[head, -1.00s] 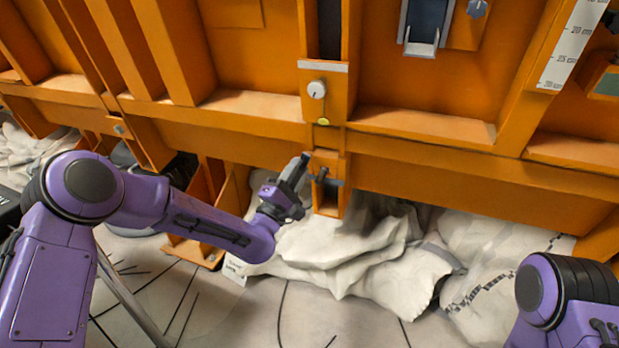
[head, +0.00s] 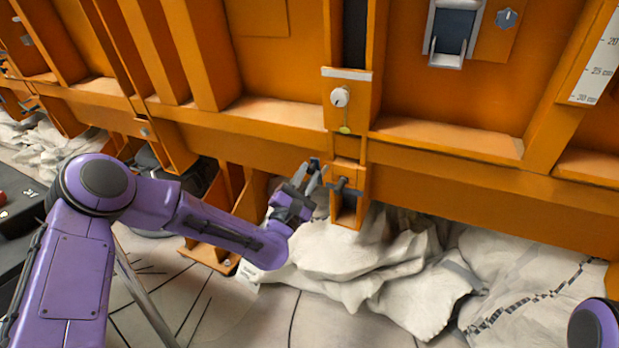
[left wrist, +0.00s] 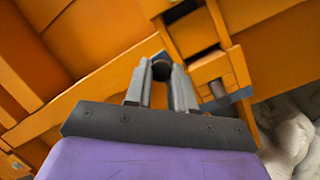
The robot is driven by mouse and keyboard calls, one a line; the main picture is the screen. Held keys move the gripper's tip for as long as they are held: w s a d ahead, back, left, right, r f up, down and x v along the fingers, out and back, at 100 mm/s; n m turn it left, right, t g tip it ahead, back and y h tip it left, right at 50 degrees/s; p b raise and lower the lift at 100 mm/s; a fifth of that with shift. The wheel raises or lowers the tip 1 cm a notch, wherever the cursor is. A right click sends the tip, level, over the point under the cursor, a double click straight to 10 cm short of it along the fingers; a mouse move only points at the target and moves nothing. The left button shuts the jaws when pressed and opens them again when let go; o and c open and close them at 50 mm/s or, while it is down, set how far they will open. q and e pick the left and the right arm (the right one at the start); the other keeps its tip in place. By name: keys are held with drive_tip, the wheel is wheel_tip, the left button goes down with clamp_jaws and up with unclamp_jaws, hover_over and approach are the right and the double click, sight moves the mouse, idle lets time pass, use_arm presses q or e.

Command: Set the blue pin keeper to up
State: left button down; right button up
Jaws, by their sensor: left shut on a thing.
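My left gripper (head: 314,170) is beside the orange bracket (head: 348,210) at the lower edge of the orange frame. In the left wrist view its two grey fingers (left wrist: 161,80) are closed around a small dark round piece with a bluish edge, the blue pin keeper (left wrist: 161,68). The fingers hide most of it, so its up or down setting cannot be read. A grey pin with a crossbar (head: 345,186) sits in the bracket, just right of the gripper. My right gripper is out of view.
A white round knob (head: 340,97) and a yellow-green tag (head: 345,129) are above the bracket. Crumpled pale cloth (head: 370,265) lies below the frame. The orange ledge runs close above the gripper.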

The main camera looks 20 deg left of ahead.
use_arm(q)
drive_tip(key=shift+f, duration=0.1)
drive_tip(key=c, duration=1)
unclamp_jaws()
drive_tip(key=shift+a, duration=0.1)
drive_tip(key=shift+o, duration=0.2)
drive_tip(key=shift+s, duration=0.15)
drive_tip(key=b+v, duration=0.1)
drive_tip(key=v, duration=0.9)
drive_tip(key=shift+s, duration=0.15)
drive_tip(key=shift+f, duration=0.1)
